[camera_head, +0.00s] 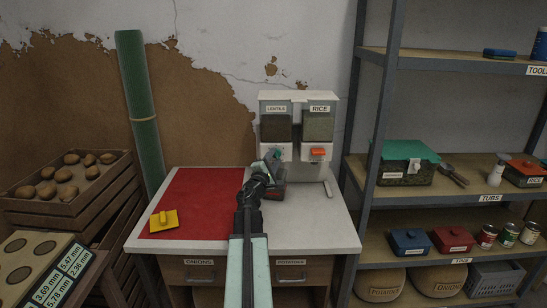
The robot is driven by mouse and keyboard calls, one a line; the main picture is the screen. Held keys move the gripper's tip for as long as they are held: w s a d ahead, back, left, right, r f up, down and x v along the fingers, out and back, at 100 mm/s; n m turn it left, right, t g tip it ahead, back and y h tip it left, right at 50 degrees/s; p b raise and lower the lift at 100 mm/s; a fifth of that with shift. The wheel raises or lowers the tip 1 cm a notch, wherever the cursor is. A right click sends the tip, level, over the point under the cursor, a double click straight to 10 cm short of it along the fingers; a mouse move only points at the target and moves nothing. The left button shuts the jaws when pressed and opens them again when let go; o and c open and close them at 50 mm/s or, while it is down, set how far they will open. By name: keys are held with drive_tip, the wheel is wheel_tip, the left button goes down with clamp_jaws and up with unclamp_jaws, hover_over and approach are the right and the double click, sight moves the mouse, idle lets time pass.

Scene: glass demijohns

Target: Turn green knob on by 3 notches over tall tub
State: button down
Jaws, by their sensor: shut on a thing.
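A white dispenser (265,100) stands at the back of the table, with hoppers labelled LENTILS and RICE. The green knob (279,152) is under the lentils hopper, partly hidden by my gripper. My gripper (274,158) is shut on the green knob, with my arm reaching up from the front. A dark tub (279,192) stands below the lentils side, largely hidden behind my arm, so its height and contents cannot be told.
An orange knob (318,152) sits under the rice hopper. A yellow lidlike piece (163,221) lies on the red mat (195,195) at left. The table's right side (320,225) is mostly clear. Shelves (460,205) with tubs and tins stand right; potato crates (70,190) stand left.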

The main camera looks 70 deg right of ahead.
drive_tip(key=m+p, duration=0.1)
drive_tip(key=m+y+p, duration=0.1)
drive_tip(key=shift+a+r+m, duration=0.1)
drive_tip(key=shift+r+m, duration=0.15)
drive_tip(key=shift+m, duration=0.15)
drive_tip(key=shift+m+g+y+p, duration=0.3)
drive_tip(key=shift+m+y+p, duration=0.1)
drive_tip(key=shift+m+p, duration=0.35)
drive_tip(key=shift+f+m, duration=0.1)
drive_tip(key=shift+m, duration=0.15)
drive_tip(key=c, duration=0.9)
unclamp_jaws()
drive_tip(key=a, duration=0.7)
drive_tip(key=shift+a, duration=0.4)
drive_tip(key=shift+w, duration=0.1)
